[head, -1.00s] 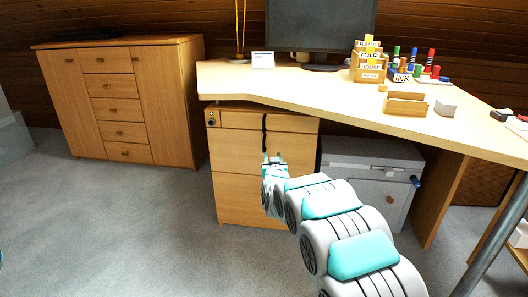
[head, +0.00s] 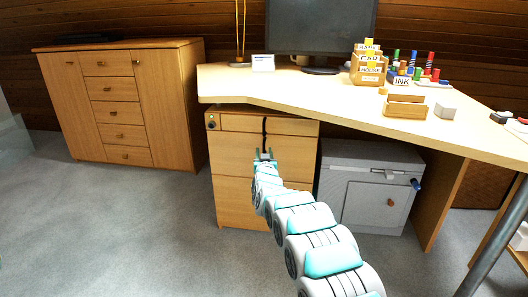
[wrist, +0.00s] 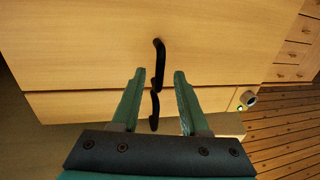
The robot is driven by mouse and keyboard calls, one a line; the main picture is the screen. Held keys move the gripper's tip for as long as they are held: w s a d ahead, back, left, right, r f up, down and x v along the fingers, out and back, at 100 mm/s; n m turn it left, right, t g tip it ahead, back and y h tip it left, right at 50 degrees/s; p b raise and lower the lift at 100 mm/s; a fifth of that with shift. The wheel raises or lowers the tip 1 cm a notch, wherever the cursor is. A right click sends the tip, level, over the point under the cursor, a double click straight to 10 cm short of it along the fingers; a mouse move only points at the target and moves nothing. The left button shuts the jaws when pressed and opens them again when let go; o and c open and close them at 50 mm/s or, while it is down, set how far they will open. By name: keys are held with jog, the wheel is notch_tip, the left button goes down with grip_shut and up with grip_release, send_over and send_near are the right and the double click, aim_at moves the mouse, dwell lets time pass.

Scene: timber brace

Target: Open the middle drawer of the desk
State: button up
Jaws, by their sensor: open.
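A wooden drawer unit stands under the desk (head: 330,104), with a shallow top drawer (head: 232,122), a middle drawer (head: 230,152) and a bottom drawer (head: 235,200), all closed. My gripper (head: 265,154) is open in front of the middle drawer. The wrist view looks upside down, with the lock low at right. There the middle drawer's black handle (wrist: 158,62) appears between the fingertips of my gripper (wrist: 160,73), with space on both sides. I cannot tell whether the fingers reach around it. The top drawer's handle (wrist: 154,108) shows nearer the palm.
A grey cabinet (head: 345,205) stands right of the drawer unit. A wooden sideboard (head: 128,100) stands at the left. A round lock (head: 211,124) sits on the top drawer. The carpet (head: 130,230) before the drawers is clear, apart from my arm.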

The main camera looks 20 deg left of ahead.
jog(key=shift+x, duration=0.75)
jog(key=shift+c, duration=0.2)
grip_shut()
dwell(0.9)
